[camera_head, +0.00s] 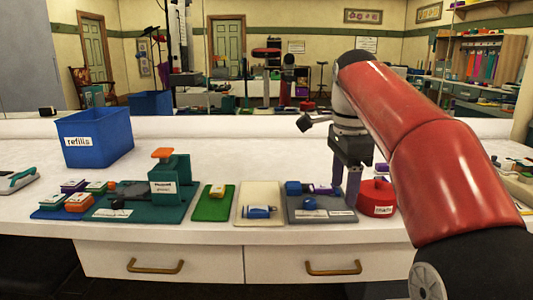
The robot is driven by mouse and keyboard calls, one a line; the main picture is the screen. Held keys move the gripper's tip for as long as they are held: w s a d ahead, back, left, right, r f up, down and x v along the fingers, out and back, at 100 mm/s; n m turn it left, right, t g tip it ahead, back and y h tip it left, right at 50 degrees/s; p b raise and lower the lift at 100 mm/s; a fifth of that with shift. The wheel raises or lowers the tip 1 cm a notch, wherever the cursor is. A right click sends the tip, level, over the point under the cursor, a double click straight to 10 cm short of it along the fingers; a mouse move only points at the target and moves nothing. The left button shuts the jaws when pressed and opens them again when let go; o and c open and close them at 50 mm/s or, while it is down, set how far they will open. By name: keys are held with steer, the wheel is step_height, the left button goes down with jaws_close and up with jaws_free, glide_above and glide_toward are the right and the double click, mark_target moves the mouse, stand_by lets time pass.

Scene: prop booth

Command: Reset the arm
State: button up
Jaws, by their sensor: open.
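My red arm (440,150) reaches in from the right and bends down at its wrist. My gripper (345,190) points down, its two grey fingers apart and nothing seen between them. It is over the worktop, by the right edge of a grey mat (320,214) and just left of a round red container (377,198) with a white label. Whether the fingertips touch anything there I cannot tell. Blue and purple items (309,203) lie on the grey mat, some close to the fingers.
A blue bin (95,138) labelled "refills" stands at the back left. A green press with an orange top (169,178) stands on a teal mat. A green mat (212,204) and a cream mat (260,200) hold small items. The back of the white worktop (235,150) is clear.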

steer(key=s+f+n+t, duration=0.5)
steer(key=s+f+n, duration=1.2)
steer(key=s+f, duration=0.2)
steer(key=shift+s, duration=1.1)
